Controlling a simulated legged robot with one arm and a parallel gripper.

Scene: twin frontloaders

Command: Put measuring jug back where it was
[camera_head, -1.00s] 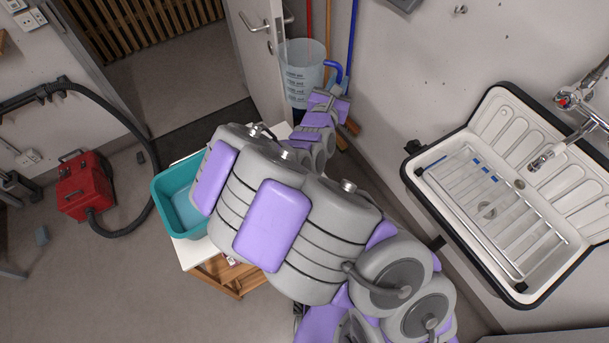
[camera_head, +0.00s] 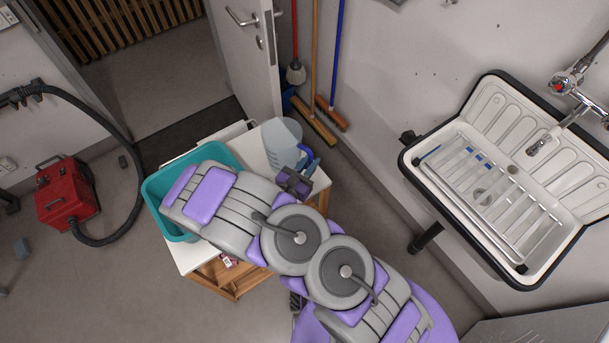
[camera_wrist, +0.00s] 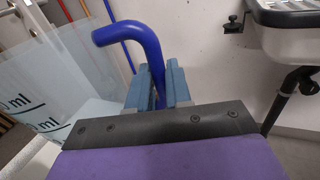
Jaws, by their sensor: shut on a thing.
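The measuring jug (camera_head: 283,146) is a clear jug with a blue handle. In the head view it is at the right part of the white-topped table (camera_head: 250,152), beside the teal basin. My gripper (camera_head: 303,182) is at its handle. In the wrist view my gripper (camera_wrist: 158,88) is shut on the blue handle (camera_wrist: 134,36), and the jug's clear wall with dark ml marks (camera_wrist: 50,75) shows at the left. I cannot tell whether the jug's base touches the tabletop.
The teal basin (camera_head: 160,186) sits on the left of the table, partly behind my arm. Brooms (camera_head: 314,118) lean at the wall behind. A sink (camera_head: 505,180) hangs on the right wall. A red vacuum (camera_head: 66,190) stands on the floor at left.

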